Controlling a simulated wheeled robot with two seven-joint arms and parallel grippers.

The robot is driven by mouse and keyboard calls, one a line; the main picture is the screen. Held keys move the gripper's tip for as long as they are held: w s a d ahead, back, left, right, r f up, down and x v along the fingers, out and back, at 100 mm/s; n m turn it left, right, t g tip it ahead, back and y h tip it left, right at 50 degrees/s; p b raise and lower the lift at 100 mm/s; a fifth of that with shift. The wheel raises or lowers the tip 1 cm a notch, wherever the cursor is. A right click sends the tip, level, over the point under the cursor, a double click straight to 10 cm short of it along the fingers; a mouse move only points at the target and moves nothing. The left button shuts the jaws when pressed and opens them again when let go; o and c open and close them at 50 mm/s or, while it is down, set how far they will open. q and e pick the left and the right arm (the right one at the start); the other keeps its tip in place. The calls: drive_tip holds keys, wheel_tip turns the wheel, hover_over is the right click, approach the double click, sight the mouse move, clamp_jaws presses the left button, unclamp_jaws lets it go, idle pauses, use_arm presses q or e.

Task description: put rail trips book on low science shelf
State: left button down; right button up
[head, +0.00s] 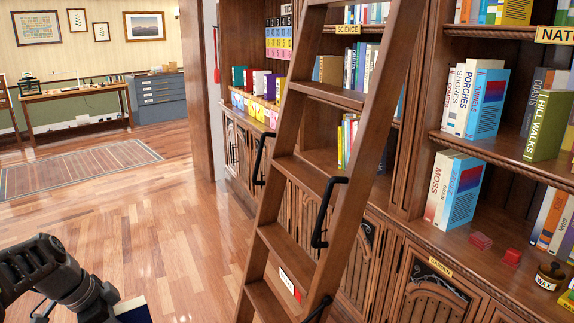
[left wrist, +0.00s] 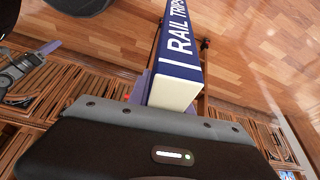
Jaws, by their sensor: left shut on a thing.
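The rail trips book (left wrist: 180,45) has a dark blue spine with white lettering and pale pages, and fills the middle of the left wrist view. In the head view only a dark blue corner of the book (head: 134,311) shows at the bottom edge. My left gripper (head: 112,303) is shut on it, low over the wooden floor, left of the ladder. The SCIENCE label (head: 348,29) marks the bookcase behind the ladder. Its low shelf (head: 318,159) holds several upright books (head: 347,135) and is partly hidden by the ladder.
A leaning wooden ladder (head: 283,165) with black handles (head: 326,210) stands before the science shelves. The NATURE bookcase (head: 494,148) at right holds books, red items and a WAX jar (head: 549,276). Open floor (head: 150,205) lies left, with a rug (head: 80,166) and desk beyond.

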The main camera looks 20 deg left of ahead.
use_arm(q)
drive_tip(key=w+f+n+y, duration=0.4)
drive_tip(key=w+n+y, duration=0.1)
drive_tip(key=w+n, duration=0.55)
drive_tip(key=w+d, duration=0.9)
drive_tip(key=d, duration=0.1)
drive_tip(key=w+d+m+h, duration=0.1)
drive_tip(key=w+d+m, duration=0.1)
drive_tip(key=d, duration=0.7)
drive_tip(key=w+d+r+m+h, duration=0.1)
drive_tip(key=w+d+m, duration=0.1)
drive_tip(key=d, duration=0.8)
drive_tip(key=shift+w+d+r+t, duration=0.2)
drive_tip(key=shift+w+d+t, duration=0.1)
drive_tip(key=shift+w+t, duration=0.1)
